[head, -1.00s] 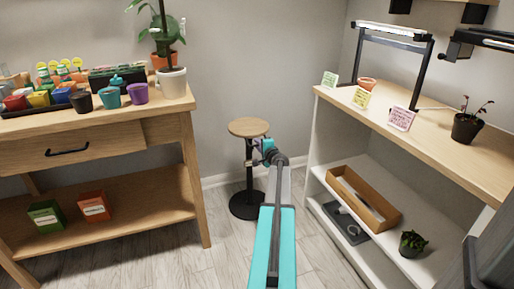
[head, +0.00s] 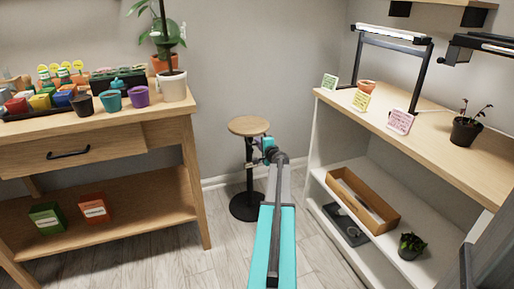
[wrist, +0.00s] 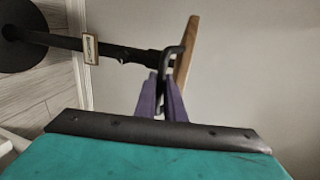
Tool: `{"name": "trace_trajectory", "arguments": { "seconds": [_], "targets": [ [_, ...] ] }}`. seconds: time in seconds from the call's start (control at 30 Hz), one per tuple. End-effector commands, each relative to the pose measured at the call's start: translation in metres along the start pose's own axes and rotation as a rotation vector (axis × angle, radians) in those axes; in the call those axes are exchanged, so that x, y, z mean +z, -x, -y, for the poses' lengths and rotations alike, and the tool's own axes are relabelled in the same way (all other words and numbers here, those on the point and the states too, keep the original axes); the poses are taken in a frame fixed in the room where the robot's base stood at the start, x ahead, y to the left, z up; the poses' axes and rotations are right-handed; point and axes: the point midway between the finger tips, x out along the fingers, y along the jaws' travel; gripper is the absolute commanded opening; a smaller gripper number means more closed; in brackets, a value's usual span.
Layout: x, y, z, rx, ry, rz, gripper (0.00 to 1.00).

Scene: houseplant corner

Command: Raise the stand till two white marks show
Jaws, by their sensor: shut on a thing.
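The stand (head: 249,205) has a round wooden top (head: 249,126), a black pole and a round black base on the floor. In the wrist view it lies sideways, with the base (wrist: 18,42) at left and the top's edge (wrist: 187,55) at right. A small framed white plate (wrist: 90,49) with dark lettering is on the pole. My gripper (wrist: 166,88) has its purple fingers shut on a black handle (wrist: 174,52) just under the top. In the head view my gripper (head: 257,152) is beside the upper pole, partly hidden. I cannot make out white marks on the pole.
A wooden potting table (head: 165,134) with several pots stands at left. A shelf unit (head: 430,150) with cards, plants and a lamp frame stands at right. The wall is close behind the stand. Bare floor shows on both sides of my arm.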

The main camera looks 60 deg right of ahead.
Motion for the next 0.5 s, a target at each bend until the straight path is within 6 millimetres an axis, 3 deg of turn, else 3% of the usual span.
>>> {"name": "trace_trajectory", "arguments": {
  "seconds": [0.03,0.5],
  "targets": [
    [0.0,0.003,0.018,-0.005,0.0,-0.001,0.0],
    [-0.001,0.018,0.087,-0.007,-0.001,-0.002,0.0]
  ]
}}
